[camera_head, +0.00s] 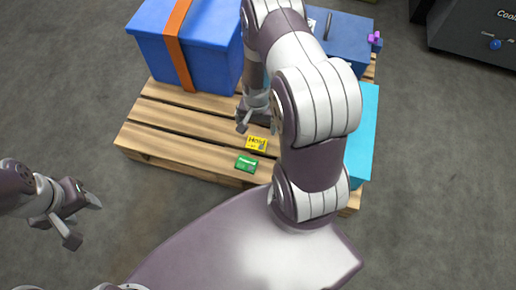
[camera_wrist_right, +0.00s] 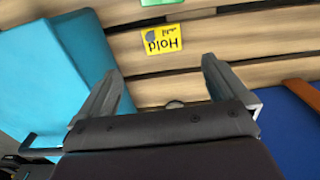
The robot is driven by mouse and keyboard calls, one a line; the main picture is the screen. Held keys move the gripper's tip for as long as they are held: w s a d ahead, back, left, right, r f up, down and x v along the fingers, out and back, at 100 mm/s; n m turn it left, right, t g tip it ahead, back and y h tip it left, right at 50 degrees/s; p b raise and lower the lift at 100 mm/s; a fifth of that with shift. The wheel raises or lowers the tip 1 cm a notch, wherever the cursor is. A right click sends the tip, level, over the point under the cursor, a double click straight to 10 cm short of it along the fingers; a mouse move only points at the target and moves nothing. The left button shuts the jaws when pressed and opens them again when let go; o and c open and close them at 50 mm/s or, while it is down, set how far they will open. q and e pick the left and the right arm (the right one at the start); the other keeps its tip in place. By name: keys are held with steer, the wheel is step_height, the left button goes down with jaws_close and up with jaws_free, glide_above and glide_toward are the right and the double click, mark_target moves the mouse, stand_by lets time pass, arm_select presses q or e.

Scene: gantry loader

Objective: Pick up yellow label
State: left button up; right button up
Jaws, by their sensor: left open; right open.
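The yellow label (camera_head: 257,143) lies flat on the wooden pallet (camera_head: 172,145), just beyond a green label (camera_head: 246,163). In the right wrist view the yellow label (camera_wrist_right: 161,40) reads "Hold" upside down and lies ahead of the fingertips, between their lines. My right gripper (camera_head: 256,119) is open and empty, over the pallet just beyond the yellow label. It also shows in the right wrist view (camera_wrist_right: 160,78). My left gripper (camera_head: 84,221) is open and empty over the floor, left of the pallet.
A blue box with an orange strap (camera_head: 205,50) stands on the pallet's back left. A cyan box (camera_head: 364,130) stands at the right, partly behind my right arm. A dark blue box (camera_head: 347,42) is at the back right. A black machine (camera_head: 470,30) stands beyond.

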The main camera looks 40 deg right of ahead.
mark_target(256, 144)
steer(key=f+b, duration=0.5)
steer(key=f, duration=0.1)
steer(key=f+b, duration=0.4)
steer(key=f, duration=0.2)
steer(key=shift+w+f+b, duration=0.2)
steer(key=shift+f+b, duration=0.15)
steer(key=shift+f, duration=0.05)
steer(key=shift+r, duration=0.25)
steer(key=c, duration=1.1)
